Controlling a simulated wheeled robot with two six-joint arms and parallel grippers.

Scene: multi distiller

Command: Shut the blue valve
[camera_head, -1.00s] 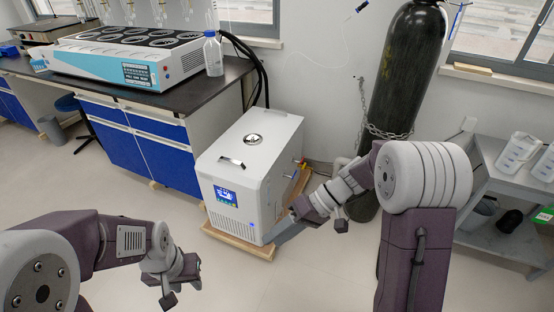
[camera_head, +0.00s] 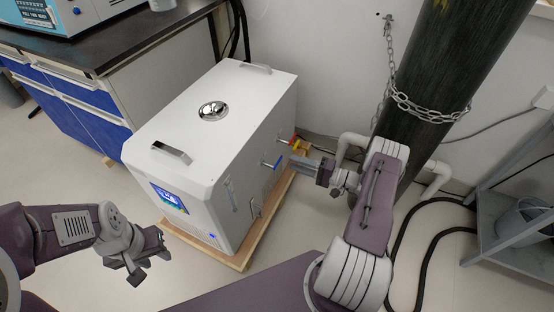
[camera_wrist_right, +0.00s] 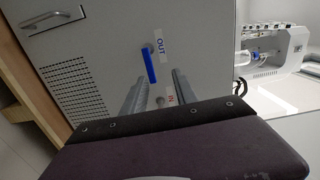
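The blue valve (camera_head: 271,163) is a small lever on the right side of the white chiller box (camera_head: 180,120). In the right wrist view the blue lever (camera_wrist_right: 150,66) hangs slanting below a round fitting beside the "OUT" label. My right gripper (camera_head: 299,163) is just right of the valve side, pointing left at the box. In the wrist view its two grey fingers (camera_wrist_right: 158,92) are apart, with the lever's lower end near the gap between them; contact cannot be told. My left gripper (camera_head: 150,267) is open and empty at the lower left, away from the box.
The box stands on a wooden base (camera_head: 240,262). A chained dark gas cylinder (camera_head: 440,60) and black hoses (camera_head: 405,225) are to the right.

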